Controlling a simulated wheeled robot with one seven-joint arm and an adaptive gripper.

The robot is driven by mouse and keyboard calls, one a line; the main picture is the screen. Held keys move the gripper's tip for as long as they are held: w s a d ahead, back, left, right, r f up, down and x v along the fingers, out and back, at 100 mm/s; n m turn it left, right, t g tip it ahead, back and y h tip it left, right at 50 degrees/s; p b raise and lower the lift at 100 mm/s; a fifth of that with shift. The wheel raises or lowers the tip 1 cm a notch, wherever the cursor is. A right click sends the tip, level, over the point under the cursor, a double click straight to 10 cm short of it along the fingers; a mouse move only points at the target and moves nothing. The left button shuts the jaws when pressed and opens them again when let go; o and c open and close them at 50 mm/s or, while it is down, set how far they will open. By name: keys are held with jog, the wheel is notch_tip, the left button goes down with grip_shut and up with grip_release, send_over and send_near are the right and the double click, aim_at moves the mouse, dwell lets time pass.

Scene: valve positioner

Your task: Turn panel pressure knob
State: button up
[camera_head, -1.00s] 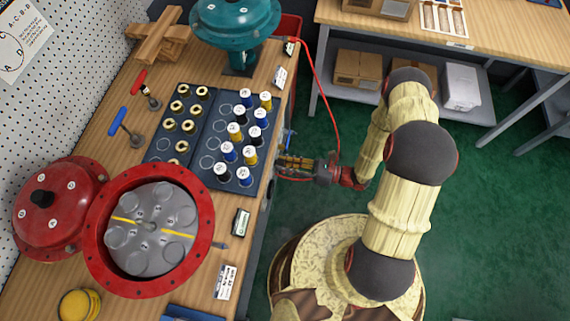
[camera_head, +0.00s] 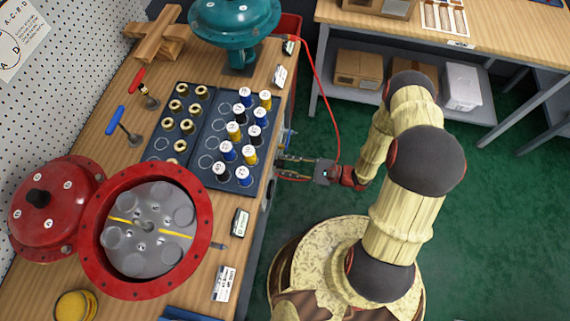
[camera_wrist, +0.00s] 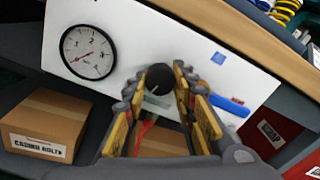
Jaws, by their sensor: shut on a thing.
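The pressure knob (camera_wrist: 159,79) is a dark round knob on a white panel (camera_wrist: 135,40) in the wrist view. My gripper (camera_wrist: 163,85) is shut on it, with one yellow-padded finger on each side. A round gauge (camera_wrist: 87,53) with a white face sits on the panel to the left of the knob. Its needle points to the lower left. In the head view my gripper (camera_head: 285,168) reaches the front side of the workbench below the tabletop edge. The knob and gauge cannot be seen there.
A blue lever (camera_wrist: 229,106) is right of the knob. A cardboard box (camera_wrist: 45,125) labelled for bolts stands lower left. A red hose (camera_head: 325,80) hangs near my arm.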

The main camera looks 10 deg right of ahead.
jog(key=shift+f+n, duration=0.1)
jog(key=shift+n, duration=1.4)
jog(key=o, duration=1.2)
jog(key=shift+c, duration=0.2)
jog(key=shift+d, duration=0.15)
jog(key=v, duration=1.1)
jog(key=shift+s+d, duration=0.15)
jog(key=shift+d, duration=0.2)
